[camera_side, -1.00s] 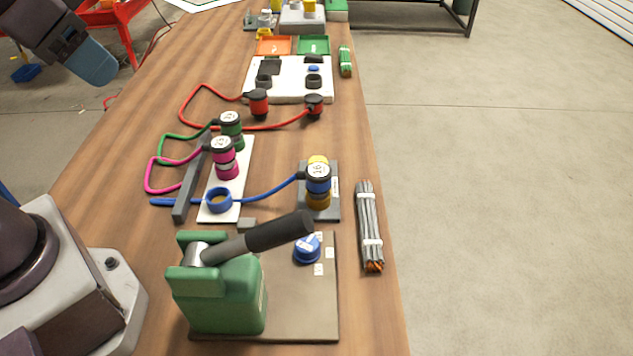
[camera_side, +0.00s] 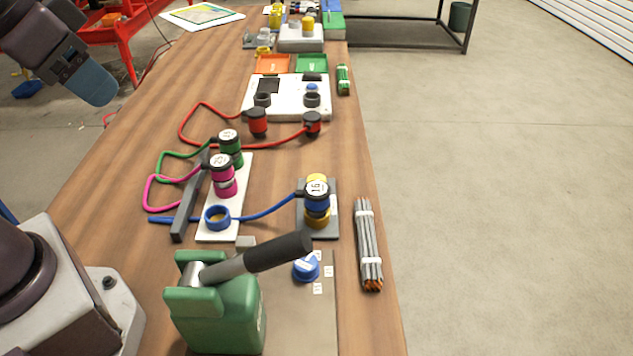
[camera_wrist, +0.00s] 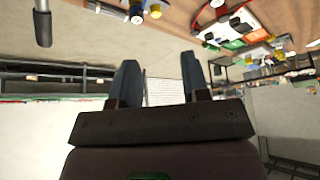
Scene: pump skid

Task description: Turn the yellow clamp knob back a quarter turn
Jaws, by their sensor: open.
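In the side view, a yellow knob (camera_side: 307,25) stands on a grey block (camera_side: 300,42) at the far end of the bench. A smaller yellow part (camera_side: 263,50) sits left of it, and more yellow shows behind the blue connector (camera_side: 317,192). I cannot tell for sure which of these is the clamp knob. In the wrist view, my gripper (camera_wrist: 158,65) is open with nothing between its two dark fingers. It points out past the bench, touching nothing. In the side view, my arm's blue-tipped end hangs at upper left, away from all the yellow parts.
A green pump body (camera_side: 215,315) with a black-gripped lever (camera_side: 278,252) stands in front. Red, green, pink and blue hoses cross the bench (camera_side: 110,170). A white panel (camera_side: 287,105) and orange and green trays (camera_side: 312,62) lie farther back. A rod bundle (camera_side: 368,245) lies at the right edge.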

